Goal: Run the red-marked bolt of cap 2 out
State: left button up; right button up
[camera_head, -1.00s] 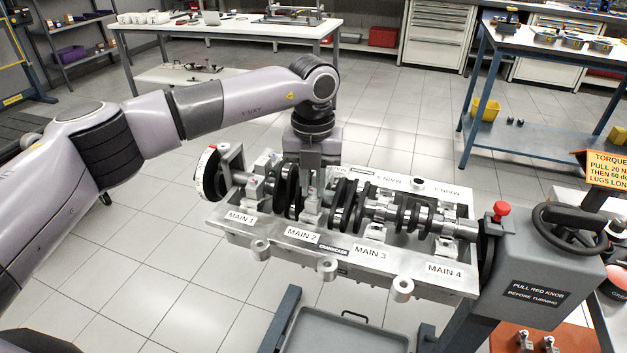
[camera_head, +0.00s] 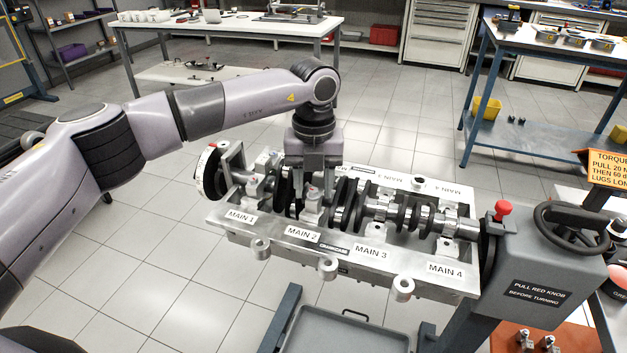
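The crankcase (camera_head: 335,254) carries a crankshaft (camera_head: 345,212) with labels MAIN 1 to MAIN 4. Cap 2 (camera_head: 312,208) is a silver block behind the MAIN 2 label. A small reddish mark shows at its top, where the red-marked bolt (camera_head: 312,190) is; the bolt is too small to see clearly. My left gripper (camera_head: 314,188) points down over cap 2. Its fingers appear apart, one on each side of the bolt's top, and I see nothing lifted between them. Whether they touch the bolt is unclear. My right gripper is not in view.
The engine stand with a red knob (camera_head: 502,208) and dark handwheel (camera_head: 570,228) is at right. A grey tray (camera_head: 350,335) lies below the crankcase. A white table (camera_head: 230,28) and blue-framed bench (camera_head: 550,52) stand behind. Open floor lies left of the crankcase.

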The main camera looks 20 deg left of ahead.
aim_at(314, 188)
pick_arm(q)
jog(key=shift+r, duration=0.15)
jog(key=shift+r, duration=3.5)
